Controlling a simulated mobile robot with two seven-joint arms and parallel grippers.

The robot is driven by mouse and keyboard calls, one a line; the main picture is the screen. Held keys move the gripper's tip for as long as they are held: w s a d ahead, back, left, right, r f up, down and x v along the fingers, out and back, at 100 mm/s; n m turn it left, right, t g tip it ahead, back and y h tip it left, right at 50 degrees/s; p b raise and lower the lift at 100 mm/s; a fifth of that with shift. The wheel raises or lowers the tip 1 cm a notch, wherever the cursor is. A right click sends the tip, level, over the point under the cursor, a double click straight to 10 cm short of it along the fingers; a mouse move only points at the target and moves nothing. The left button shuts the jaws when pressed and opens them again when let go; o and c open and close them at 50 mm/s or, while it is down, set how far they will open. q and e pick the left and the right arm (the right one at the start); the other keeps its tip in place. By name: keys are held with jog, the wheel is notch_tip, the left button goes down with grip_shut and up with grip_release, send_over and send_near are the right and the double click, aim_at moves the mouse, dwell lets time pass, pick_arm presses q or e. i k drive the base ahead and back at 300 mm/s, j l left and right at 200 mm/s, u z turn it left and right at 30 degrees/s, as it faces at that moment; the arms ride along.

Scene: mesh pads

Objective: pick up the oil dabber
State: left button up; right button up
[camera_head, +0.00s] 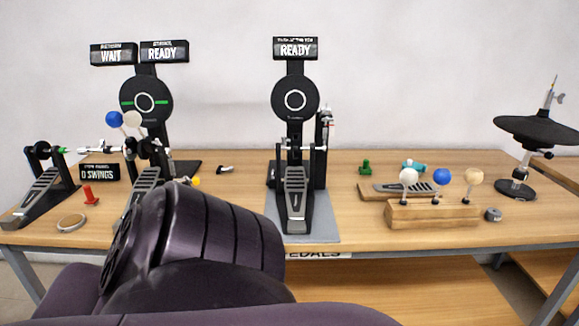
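I cannot tell for sure which small object is the oil dabber. A small red upright piece with a wide base (90,194) stands on the table at the left. A small green piece (366,167) stands right of the middle pedal. A teal piece (413,166) lies farther right, behind the wooden block. A small dark and white piece (225,169) lies between the two upright pads. My purple arm fills the lower left and centre and hides part of the table. Neither of my grippers shows.
The wooden table (345,215) holds pedals, a middle pad stand (295,95) marked READY and a left one (146,97). A wooden block (433,214) holds several ball-headed beaters. A black cymbal-like disc (537,130) stands at right.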

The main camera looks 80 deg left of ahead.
aim_at(92, 201)
jog(key=u, duration=3.85)
jog(key=z, duration=0.45)
jog(key=i+j+z, duration=0.2)
jog(key=j+z, duration=0.15)
jog(key=j, duration=0.2)
jog(key=i+j+z, duration=0.3)
jog(key=j, duration=0.5)
jog(key=i+j, duration=0.1)
jog(key=j, duration=0.5)
jog(key=i+j+z, duration=0.15)
jog(key=j, duration=0.5)
